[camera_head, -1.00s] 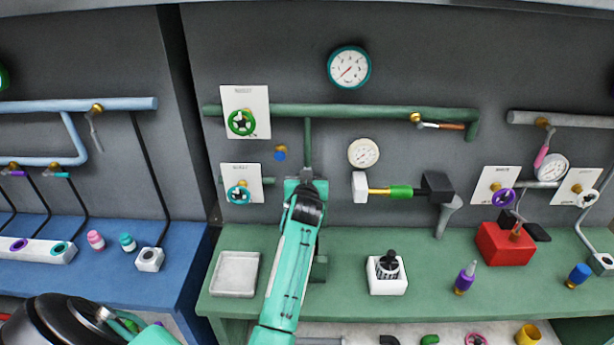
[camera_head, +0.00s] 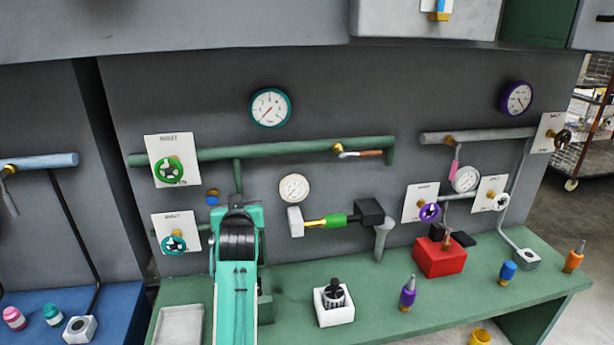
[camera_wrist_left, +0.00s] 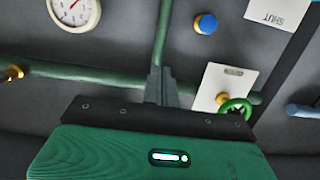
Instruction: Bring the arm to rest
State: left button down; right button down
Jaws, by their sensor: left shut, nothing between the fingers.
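My left arm (camera_head: 236,285), teal with a black joint, reaches up from the bottom of the head view over the green bench. Its far end is in front of the grey wall panel, below the green pipe (camera_head: 262,148). In the left wrist view my left gripper (camera_wrist_left: 157,84) is shut and empty, its narrow grey fingers together near a green pipe. The wrist view cannot settle whether they touch the pipe. In the head view the wrist hides the fingers. My right gripper is not in view.
A green valve wheel (camera_head: 169,170) and a teal one (camera_head: 173,244) are left of the arm; a white gauge (camera_head: 294,188) is right. A white tray (camera_head: 180,328), a white block (camera_head: 334,304) and a red box (camera_head: 440,257) stand on the bench (camera_head: 390,300).

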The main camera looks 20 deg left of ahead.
pick_arm(q)
jog(key=s+d+f+m+g+h, duration=0.2)
jog(key=s+d+f, duration=0.2)
jog(key=s+f, duration=0.4)
jog(key=s+d+f+m+g+h, duration=0.2)
jog(key=s+d+f+h, duration=0.15)
jog(key=s+f, duration=0.55)
jog(key=s+d+f+m+g+h, duration=0.1)
jog(key=s+d+f+g, duration=0.2)
jog(key=s, duration=0.4)
jog(key=s+d+f+m+g+h, duration=0.1)
jog(key=s+d+f+m, duration=0.15)
jog(key=s+f, duration=0.35)
jog(key=s+d+f+m+g+h, duration=0.1)
jog(key=s+d+f+g, duration=0.2)
jog(key=s, duration=0.5)
notch_tip(320, 180, down, 31)
jog(key=d, duration=0.1)
jog(key=s+a+f+g+b, duration=0.1)
jog(key=s+a+f, duration=0.2)
jog(key=s+f, duration=1.6)
jog(key=shift+s+f+g, duration=0.2)
jog(key=shift+f+g, duration=0.2)
jog(key=shift+f, duration=0.35)
